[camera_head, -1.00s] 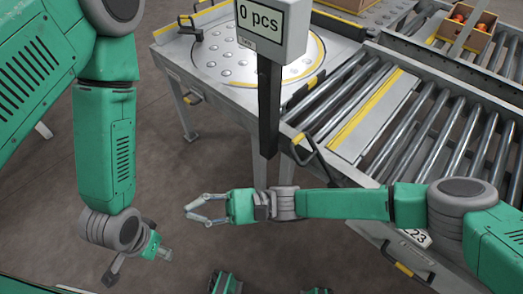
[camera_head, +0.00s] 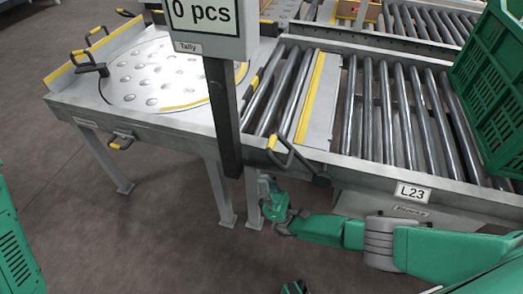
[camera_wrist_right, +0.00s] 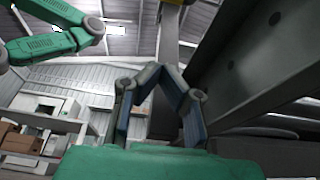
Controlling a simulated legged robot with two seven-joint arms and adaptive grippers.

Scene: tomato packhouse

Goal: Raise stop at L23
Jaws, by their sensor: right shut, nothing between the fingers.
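The L23 label (camera_head: 413,193) is on the front rail of the roller conveyor. My left gripper is out of view.
The Tally sign's dark post (camera_head: 222,120) stands close left of the lever. A ball-top table (camera_head: 170,125) is on the left. A green crate (camera_head: 490,75) sits on the rollers at right. The floor in front is clear.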

